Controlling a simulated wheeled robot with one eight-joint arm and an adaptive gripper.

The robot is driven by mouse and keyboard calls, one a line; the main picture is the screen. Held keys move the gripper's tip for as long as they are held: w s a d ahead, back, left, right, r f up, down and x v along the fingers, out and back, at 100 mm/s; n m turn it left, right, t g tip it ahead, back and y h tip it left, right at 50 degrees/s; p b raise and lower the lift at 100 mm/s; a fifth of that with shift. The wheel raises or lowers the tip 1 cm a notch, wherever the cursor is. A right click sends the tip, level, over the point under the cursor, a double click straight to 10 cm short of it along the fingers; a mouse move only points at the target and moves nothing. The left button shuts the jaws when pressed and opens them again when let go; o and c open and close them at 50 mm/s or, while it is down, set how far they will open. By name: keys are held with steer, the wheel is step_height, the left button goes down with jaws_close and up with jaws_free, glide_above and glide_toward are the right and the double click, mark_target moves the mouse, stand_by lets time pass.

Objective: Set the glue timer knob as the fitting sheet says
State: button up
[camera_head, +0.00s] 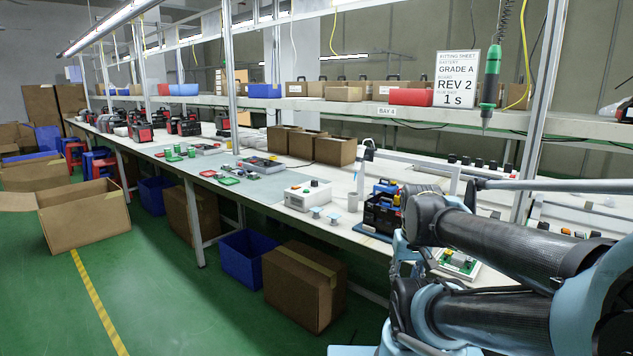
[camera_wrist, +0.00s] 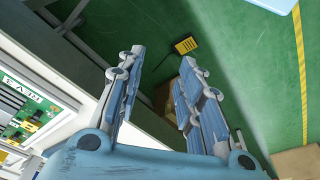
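The fitting sheet (camera_head: 456,78) stands on the upper shelf at the right of the head view. It reads battery Grade A, board Rev 2, and 1 s on the small glue line. A white box (camera_head: 307,197) on the bench front edge, with a small knob (camera_head: 314,183) on top, looks like the glue timer. The knob's setting is too small to read. My gripper (camera_wrist: 162,56) is open and empty in the wrist view, over the bench edge and green floor. The timer is not in the wrist view. My arm hides the gripper in the head view.
A black tool carrier (camera_head: 381,214) stands right of the white box, and small spool-like pieces (camera_head: 334,218) stand before it. A green circuit board (camera_wrist: 32,112) lies on the bench near my gripper. A green screwdriver (camera_head: 491,75) hangs above. Cartons (camera_head: 304,288) stand below the bench.

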steer(key=shift+o, duration=0.8)
steer(key=shift+s+r, duration=0.25)
step_height(320, 180, up, 27)
steer(key=m+g, duration=0.1)
steer(key=g, duration=0.1)
glide_above(314, 181)
steer(key=d, duration=0.1)
steer(key=shift+y, duration=0.3)
steer(key=f, duration=1.7)
steer(key=shift+w+a, duration=0.3)
steer(key=shift+a, duration=0.05)
steer(key=shift+c, duration=0.4)
steer(key=c, duration=1)
